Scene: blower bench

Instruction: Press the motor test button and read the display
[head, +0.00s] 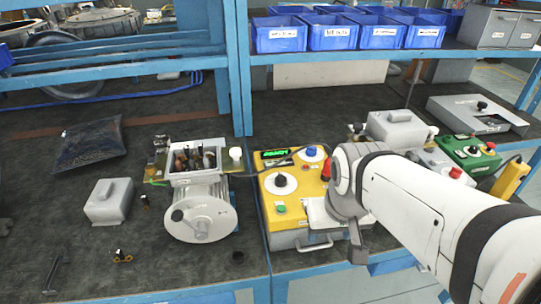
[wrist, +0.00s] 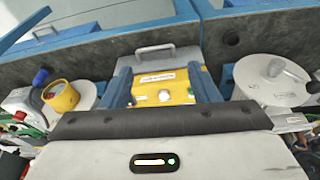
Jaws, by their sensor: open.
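The yellow test box (head: 259,196) stands at the bench's front middle. Its display (head: 275,155) is lit with green characters too small to read. A black dial (head: 280,183), a green button (head: 281,209) and a blue knob (head: 311,152) are on its top. The silver motor (head: 200,212) stands left of the box, and shows at the right in the wrist view (wrist: 270,80). My gripper (wrist: 163,88) is open and empty, its two fingers apart over the yellow panel. A pale round button (wrist: 164,96) shows between them; I cannot tell whether it is the green one. My arm hides the box's right side in the head view.
A grey box (head: 110,202) and a dark bag (head: 90,143) lie left of the motor. Blue bins (head: 331,33) line the shelf above. The bench's left front is mostly clear.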

